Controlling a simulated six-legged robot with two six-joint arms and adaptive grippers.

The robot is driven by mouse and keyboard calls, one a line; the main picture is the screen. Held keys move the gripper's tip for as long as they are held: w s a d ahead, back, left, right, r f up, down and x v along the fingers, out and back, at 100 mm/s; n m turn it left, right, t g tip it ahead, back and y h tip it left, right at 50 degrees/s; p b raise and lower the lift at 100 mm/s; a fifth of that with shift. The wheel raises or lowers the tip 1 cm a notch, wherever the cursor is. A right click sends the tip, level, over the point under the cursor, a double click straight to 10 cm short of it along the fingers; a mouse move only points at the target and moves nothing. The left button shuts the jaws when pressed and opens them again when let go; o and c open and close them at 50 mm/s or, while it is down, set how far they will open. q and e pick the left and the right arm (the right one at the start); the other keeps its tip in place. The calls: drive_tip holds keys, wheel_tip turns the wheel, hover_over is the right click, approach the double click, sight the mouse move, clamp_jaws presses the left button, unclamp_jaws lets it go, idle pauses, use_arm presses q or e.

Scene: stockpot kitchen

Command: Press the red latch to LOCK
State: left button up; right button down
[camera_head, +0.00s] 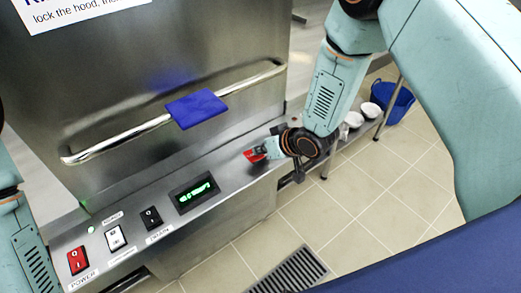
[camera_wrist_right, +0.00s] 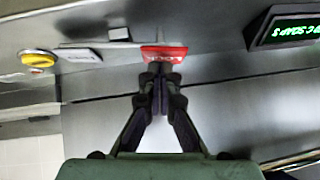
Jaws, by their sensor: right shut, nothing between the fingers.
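The red latch (camera_head: 254,155) sits at the right part of the steel control panel, to the right of the green display. It also shows in the right wrist view (camera_wrist_right: 164,52), with pale lettering that appears upside down there. My right gripper (camera_head: 277,147) is shut and empty, with its fingertips right at the latch. In the right wrist view the closed fingertips (camera_wrist_right: 160,72) meet the latch's near edge; I cannot tell if they press on it. Part of my left arm shows at the left edge, but its gripper is out of view.
The panel also carries a green display (camera_head: 194,191), a black switch (camera_head: 151,217), a white switch (camera_head: 115,237) and a red power switch (camera_head: 77,260). A yellow-and-red button (camera_wrist_right: 38,58) is near the latch. The hood handle (camera_head: 120,138) bears a blue pad (camera_head: 197,108).

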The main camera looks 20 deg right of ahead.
drive_tip(key=shift+s+a+f, duration=0.1)
drive_tip(key=shift+a, duration=0.05)
drive_tip(key=shift+a, duration=0.2)
drive_tip(key=shift+a+f, duration=0.1)
drive_tip(key=shift+f, duration=0.25)
drive_tip(key=shift+s+a+f, duration=0.2)
drive_tip(key=shift+a+f, duration=0.15)
drive_tip(key=shift+f, duration=0.25)
drive_tip(key=shift+a, duration=0.15)
drive_tip(key=shift+w, duration=0.1)
